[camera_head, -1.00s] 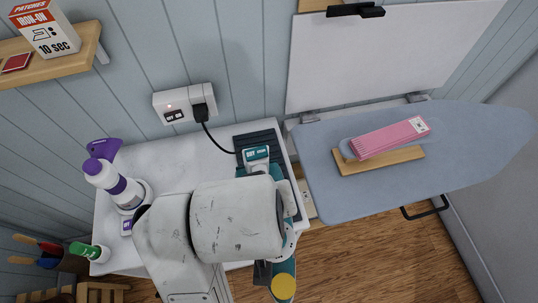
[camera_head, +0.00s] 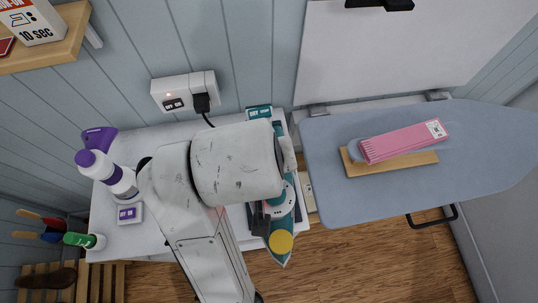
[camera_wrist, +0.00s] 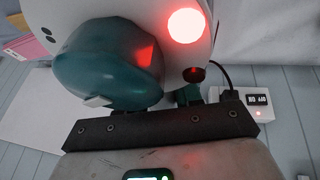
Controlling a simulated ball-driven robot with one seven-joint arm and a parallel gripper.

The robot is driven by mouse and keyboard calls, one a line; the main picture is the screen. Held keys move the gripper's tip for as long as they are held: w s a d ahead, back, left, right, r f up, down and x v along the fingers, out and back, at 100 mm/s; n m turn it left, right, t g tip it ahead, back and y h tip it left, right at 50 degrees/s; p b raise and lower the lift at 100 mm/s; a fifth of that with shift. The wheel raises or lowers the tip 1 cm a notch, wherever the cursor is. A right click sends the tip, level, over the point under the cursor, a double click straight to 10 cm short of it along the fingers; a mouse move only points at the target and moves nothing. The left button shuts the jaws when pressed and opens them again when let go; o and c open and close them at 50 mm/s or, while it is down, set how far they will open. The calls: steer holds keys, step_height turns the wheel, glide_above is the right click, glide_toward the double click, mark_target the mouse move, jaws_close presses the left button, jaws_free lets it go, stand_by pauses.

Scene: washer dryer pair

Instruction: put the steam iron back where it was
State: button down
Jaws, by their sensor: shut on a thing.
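The steam iron (camera_head: 276,214) is teal and white, with a yellow disc near its pointed end. In the head view it lies lengthwise over the dark ribbed mat (camera_head: 298,213) at the counter's right end, its tip showing past the front edge. My gripper (camera_head: 262,222) is shut on the iron, and my arm hides much of its middle. I cannot tell whether the iron touches the mat. In the wrist view the iron's teal and white body (camera_wrist: 108,68) fills the upper middle, beside a glowing red light.
A wall socket (camera_head: 183,92) with a plugged black cord is behind the counter. A purple-and-white bottle (camera_head: 108,175) and a small box (camera_head: 129,213) stand left.

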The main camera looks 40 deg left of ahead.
steer(key=w+a+f+b, duration=0.2)
steer(key=w+a+b, duration=0.1)
steer(key=w+a+f+b, duration=0.1)
steer(key=w+a+b, duration=0.1)
steer(key=shift+w+a+f, duration=0.15)
steer(key=shift+a+f, duration=0.1)
steer(key=shift+f, duration=0.15)
steer(key=shift+s+a+p+x, duration=0.1)
steer(key=shift+a+p+x, duration=0.2)
steer(key=shift+x, duration=1.25)
steer(key=shift+s+a+p+x, duration=0.1)
steer(key=shift+a+p+x, duration=0.2)
steer(key=shift+x, duration=1.25)
steer(key=shift+s+a+p+x, duration=0.15)
steer(key=shift+p+x, duration=0.25)
steer(key=shift+x, duration=1.15)
steer(key=shift+f, duration=0.1)
steer(key=c, duration=0.8)
jaws_free()
steer(key=shift+f, duration=0.15)
steer(key=shift+o, duration=0.2)
steer(key=b+v, duration=0.1)
steer(key=v, duration=1.1)
steer(key=shift+r, duration=0.25)
